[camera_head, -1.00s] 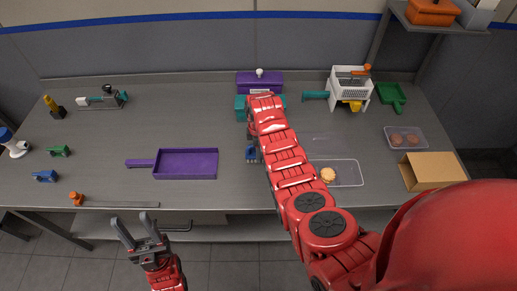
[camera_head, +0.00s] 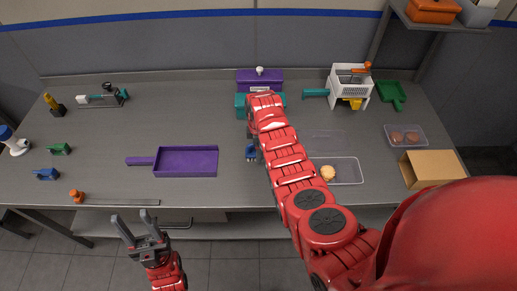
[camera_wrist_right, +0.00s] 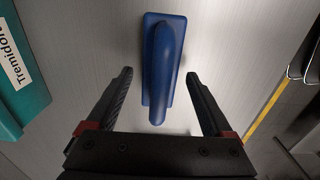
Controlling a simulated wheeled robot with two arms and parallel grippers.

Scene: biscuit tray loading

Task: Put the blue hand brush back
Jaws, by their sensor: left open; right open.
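The blue hand brush (camera_wrist_right: 162,62) lies on the grey worktop in the right wrist view, with its handle end toward my gripper. In the head view only a small blue part of it (camera_head: 251,153) shows beside my right arm. My right gripper (camera_wrist_right: 159,76) is open, with one finger on each side of the brush's handle end in the picture and a gap on both sides. In the head view my right arm hides most of this gripper. My left gripper (camera_head: 134,220) is open and empty in front of the table's front edge.
A teal box (camera_head: 240,104) stands close behind the brush, and a purple tray (camera_head: 187,176) lies to its left. A clear tray (camera_head: 351,173) with a biscuit is to the right, near an open cardboard box (camera_head: 432,168).

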